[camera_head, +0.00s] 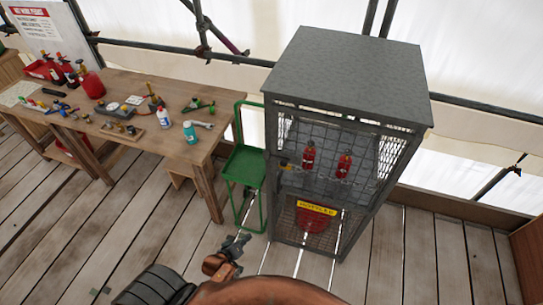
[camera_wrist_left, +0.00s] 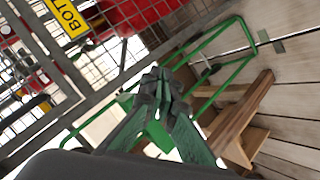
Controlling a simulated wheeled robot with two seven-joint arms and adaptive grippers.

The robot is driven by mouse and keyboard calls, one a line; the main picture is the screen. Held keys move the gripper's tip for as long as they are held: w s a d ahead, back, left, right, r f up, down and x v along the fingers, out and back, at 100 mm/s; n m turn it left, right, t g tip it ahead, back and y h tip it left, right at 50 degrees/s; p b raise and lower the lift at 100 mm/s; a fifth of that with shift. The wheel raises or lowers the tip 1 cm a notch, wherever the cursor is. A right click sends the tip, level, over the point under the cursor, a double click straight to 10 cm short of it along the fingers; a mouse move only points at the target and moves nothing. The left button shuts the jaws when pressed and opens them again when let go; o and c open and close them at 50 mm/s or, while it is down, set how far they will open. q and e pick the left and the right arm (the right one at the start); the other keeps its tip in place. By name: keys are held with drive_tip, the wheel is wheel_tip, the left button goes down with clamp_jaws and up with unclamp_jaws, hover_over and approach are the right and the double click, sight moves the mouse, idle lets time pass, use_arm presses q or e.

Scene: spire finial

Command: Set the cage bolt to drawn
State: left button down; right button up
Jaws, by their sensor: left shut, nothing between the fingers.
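A grey wire-mesh cage (camera_head: 390,105) with a flat metal top stands right of centre in the head view. A small brass-coloured bolt (camera_head: 285,166) sits at the left edge of its front, about level with the red bottles. Its exact position is too small to tell. My left gripper (camera_head: 240,241) is shut and empty, low in front of the cage and left of it, apart from the bolt. In the left wrist view its closed fingertips (camera_wrist_left: 165,82) show in front of a green frame, with the cage mesh to the left. My right gripper is not in view.
Red bottles (camera_head: 309,157) stand inside the cage, above a yellow sign (camera_head: 317,208). Plank floor in front is open.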

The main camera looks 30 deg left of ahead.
use_arm(q)
drive_tip(key=w+a+r+n+t+p, duration=0.1)
drive_tip(key=w+r+t+p, duration=0.15)
drive_tip(key=r, duration=0.75)
drive_tip(key=w+r+n+t+p, duration=0.15)
drive_tip(key=w+r, duration=0.25)
drive_tip(key=r, duration=0.6)
drive_tip(key=n+t+p, duration=0.2)
drive_tip(key=n+t, duration=0.1)
approach(281, 156)
drive_tip(key=s+a+r, duration=0.2)
drive_tip(key=s+a, duration=0.2)
drive_tip(key=s, duration=0.2)
drive_tip(key=shift+g, duration=0.3)
drive_tip(key=w, duration=0.3)
drive_tip(key=w+p, duration=0.1)
drive_tip(key=w, duration=0.6)
drive_tip(key=shift+f+p, duration=0.35)
drive_tip(key=d, duration=0.1)
drive_tip(key=d+f+p, duration=0.1)
drive_tip(key=d, duration=0.1)
drive_tip(key=shift+w, duration=0.2)
drive_tip(key=shift+w+d+f, duration=0.1)
drive_tip(key=shift+d+f, duration=0.05)
drive_tip(key=shift+d, duration=0.2)
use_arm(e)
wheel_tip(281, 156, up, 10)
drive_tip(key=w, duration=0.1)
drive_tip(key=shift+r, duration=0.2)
